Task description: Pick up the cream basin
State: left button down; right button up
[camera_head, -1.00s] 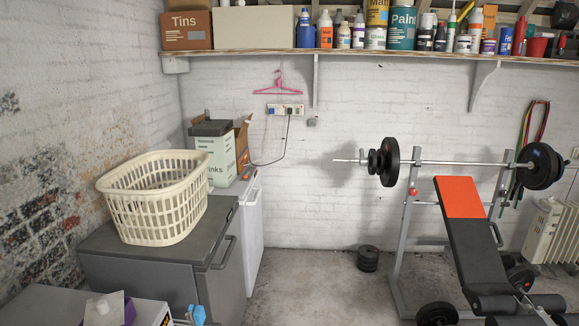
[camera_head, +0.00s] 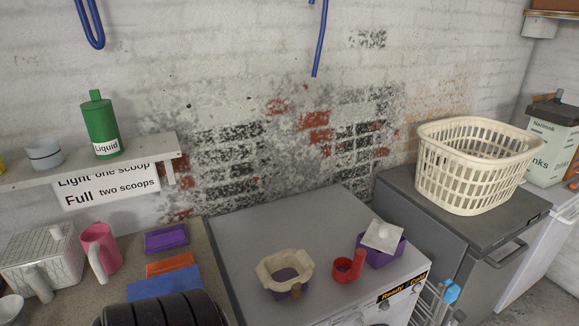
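A small cream basin (camera_head: 270,275) with a wavy rim is on the grey top of the white washing machine (camera_head: 240,240), low in the middle of the view. Something purple shows inside it and below its front edge, and a small brown piece is at its front. I cannot tell whether it rests on the purple thing or around it.
A red cup (camera_head: 348,268) and a purple box (camera_head: 384,250) with a white lid-like piece stand right of the basin. A cream laundry basket (camera_head: 475,165) sits on a grey cabinet. A pink mug (camera_head: 100,250) and purple, orange and blue items lie left. The machine's back left top is clear.

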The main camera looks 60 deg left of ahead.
aim_at(277, 271)
jog(key=u, duration=0.45)
jog(key=j+u, duration=0.1)
jog(key=u, duration=0.8)
jog(key=j+u, duration=0.1)
jog(key=u, duration=0.35)
jog(key=i+l, duration=0.05)
